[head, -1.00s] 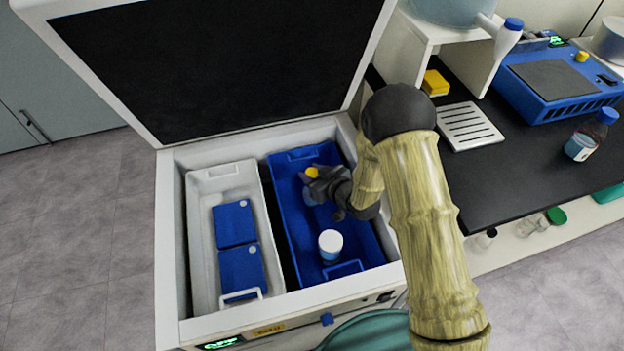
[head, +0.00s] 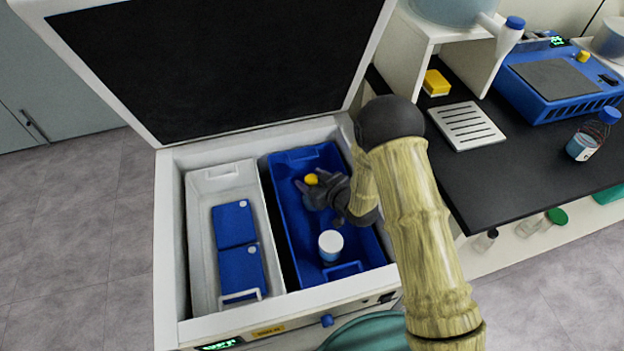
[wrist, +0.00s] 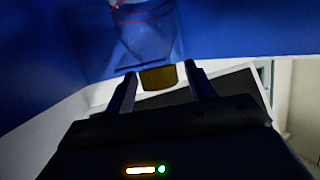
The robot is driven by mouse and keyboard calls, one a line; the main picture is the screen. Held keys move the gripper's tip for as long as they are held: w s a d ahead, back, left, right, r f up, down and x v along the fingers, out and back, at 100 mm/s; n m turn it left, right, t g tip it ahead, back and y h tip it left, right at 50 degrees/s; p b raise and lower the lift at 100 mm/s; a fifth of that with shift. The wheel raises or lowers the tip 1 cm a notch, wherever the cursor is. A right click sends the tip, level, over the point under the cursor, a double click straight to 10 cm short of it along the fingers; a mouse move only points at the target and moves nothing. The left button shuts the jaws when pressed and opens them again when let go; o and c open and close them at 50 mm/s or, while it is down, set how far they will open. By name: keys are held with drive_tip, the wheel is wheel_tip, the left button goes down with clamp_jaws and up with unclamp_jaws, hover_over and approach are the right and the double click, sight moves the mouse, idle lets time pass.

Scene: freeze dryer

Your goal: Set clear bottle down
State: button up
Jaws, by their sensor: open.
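The clear bottle with a yellow cap (head: 311,179) is in the blue bin (head: 292,235), in its far half. In the wrist view its clear body (wrist: 146,35), with red lines on it, is at the top, and its yellow cap (wrist: 158,78) lies between my fingers. My gripper (wrist: 160,72) is open, with a finger on either side of the cap and a gap visible at each side. In the head view my gripper (head: 312,190) hides most of the bottle's body, so I cannot tell whether its base touches the bin floor.
A white-capped jar (head: 330,243) stands near the bin's front end. A white bin (head: 201,260) with two blue boxes (head: 236,224) is to the left. The open lid (head: 220,70) rises behind. A dark bench (head: 520,180) is at right.

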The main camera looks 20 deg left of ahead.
drive_tip(key=p+v, duration=0.1)
drive_tip(key=v, duration=1.1)
drive_tip(key=shift+s, duration=0.15)
drive_tip(key=shift+r, duration=0.1)
